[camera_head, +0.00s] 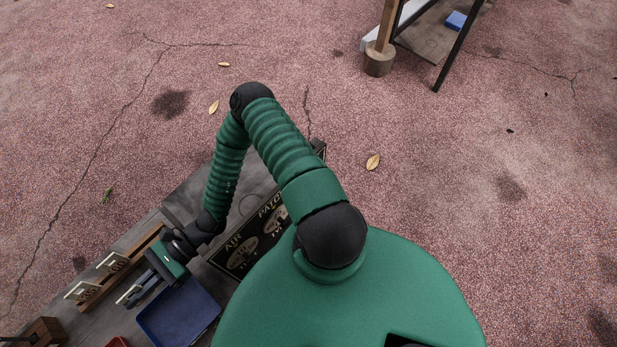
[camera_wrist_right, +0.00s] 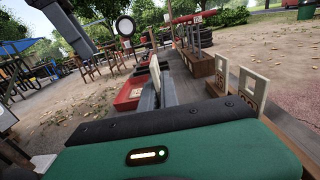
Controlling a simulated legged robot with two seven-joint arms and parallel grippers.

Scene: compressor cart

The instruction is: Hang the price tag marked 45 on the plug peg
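My right gripper (camera_head: 140,287) reaches down and left over the cart in the head view. Its dark fingers (camera_wrist_right: 157,98) show in the wrist view with a thin pale tag (camera_wrist_right: 154,72) edge-on between them. This tag (camera_head: 128,294) also shows at the fingertips in the head view; its number is not readable. Two other pale tags stand at a wooden rail beside the gripper: one (camera_head: 82,291) nearer the left and one (camera_head: 113,262) that seems to read 60. They also show in the wrist view, left (camera_wrist_right: 221,72) and right (camera_wrist_right: 253,90). I cannot make out the plug peg. My left gripper is out of view.
A blue tray (camera_head: 180,314) lies just right of the gripper. A wooden block (camera_head: 42,331) stands at lower left. A dark AIR PATCH sign (camera_head: 258,235) stands by my forearm. A red box (camera_wrist_right: 130,95) shows beyond the fingers.

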